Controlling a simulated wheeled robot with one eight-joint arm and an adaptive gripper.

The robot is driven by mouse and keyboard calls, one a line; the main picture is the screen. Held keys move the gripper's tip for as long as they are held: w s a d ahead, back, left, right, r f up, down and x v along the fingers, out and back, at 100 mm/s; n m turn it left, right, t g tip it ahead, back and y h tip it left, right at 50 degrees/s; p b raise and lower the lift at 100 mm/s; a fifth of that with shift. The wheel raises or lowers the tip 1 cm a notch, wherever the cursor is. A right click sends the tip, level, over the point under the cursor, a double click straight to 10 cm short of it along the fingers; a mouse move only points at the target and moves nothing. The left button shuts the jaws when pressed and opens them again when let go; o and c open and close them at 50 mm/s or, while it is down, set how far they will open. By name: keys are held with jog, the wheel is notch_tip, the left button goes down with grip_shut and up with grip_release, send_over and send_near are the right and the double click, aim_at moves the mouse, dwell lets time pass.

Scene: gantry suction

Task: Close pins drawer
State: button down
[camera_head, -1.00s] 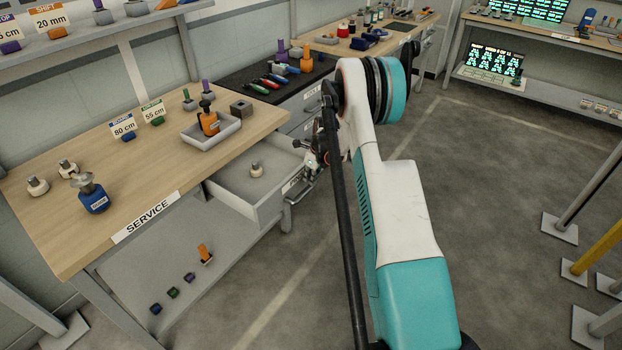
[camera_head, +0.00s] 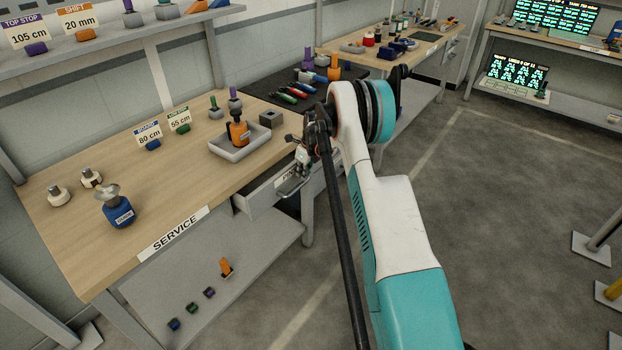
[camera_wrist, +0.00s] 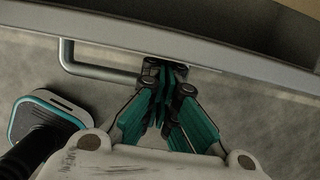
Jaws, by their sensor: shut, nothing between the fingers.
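My gripper (camera_head: 291,187) is at the drawer front. In the wrist view my gripper (camera_wrist: 166,85) is shut and empty, its fingertips by the drawer's bar handle (camera_wrist: 92,70), below the front's top edge (camera_wrist: 190,42). I cannot tell whether they touch.
The service bench (camera_head: 95,215) holds a grey tray (camera_head: 240,148) with an orange item, a blue item (camera_head: 117,212) and small signs. A lower shelf (camera_head: 190,285) carries several small parts. Open floor (camera_head: 480,230) lies right of my arm.

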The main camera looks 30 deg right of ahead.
jog(key=shift+w+a, duration=0.25)
jog(key=shift+w, duration=0.45)
jog(key=shift+w+a, duration=0.25)
jog(key=shift+w, duration=0.45)
jog(key=shift+s+d, duration=0.1)
